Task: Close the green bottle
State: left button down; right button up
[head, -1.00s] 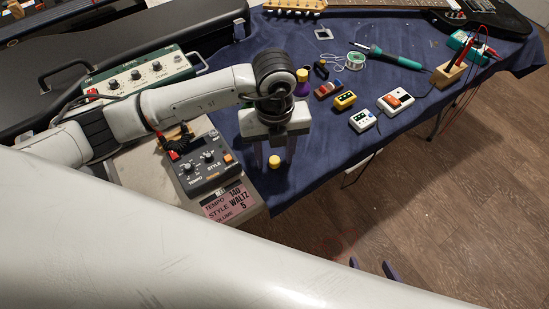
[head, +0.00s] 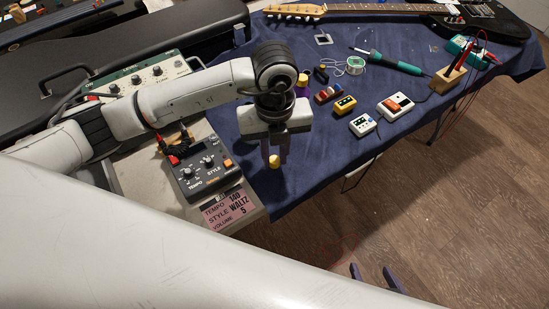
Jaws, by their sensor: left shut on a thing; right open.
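My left gripper (head: 271,156) points down over the dark blue cloth and is shut on a small yellow cap (head: 275,161). The cap shows at the fingertips, near the cloth's left front edge. I cannot tell whether anything is under it. No green bottle can be made out; my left arm and hand hide part of the cloth. A yellow-capped container (head: 302,79) stands behind the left hand, mostly hidden by it. My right gripper (head: 374,275) shows only as two parted fingertips at the bottom, open and empty, over the floor in the picture.
A grey drum machine (head: 208,165) lies left of the hand. A yellow pedal (head: 345,105), white pedals (head: 362,125), a solder spool (head: 355,65), a soldering iron (head: 395,62) and a guitar (head: 390,9) lie to the right and back. The front cloth (head: 310,165) is clear.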

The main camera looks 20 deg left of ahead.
aim_at(274, 159)
pick_arm(q)
notch_tip(274, 159, up, 8)
jog(key=shift+f, duration=0.1)
dwell(0.4)
jog(key=s+a+r+n, duration=0.2)
jog(key=a+n, duration=0.2)
jog(key=n, duration=1.1)
jog(key=s+a+r+n, duration=0.2)
jog(key=s+a+n, duration=0.1)
jog(key=n, duration=1.2)
jog(key=shift+s+a+r, duration=0.15)
jog(key=shift+a+r, duration=0.25)
jog(key=shift+a, duration=0.1)
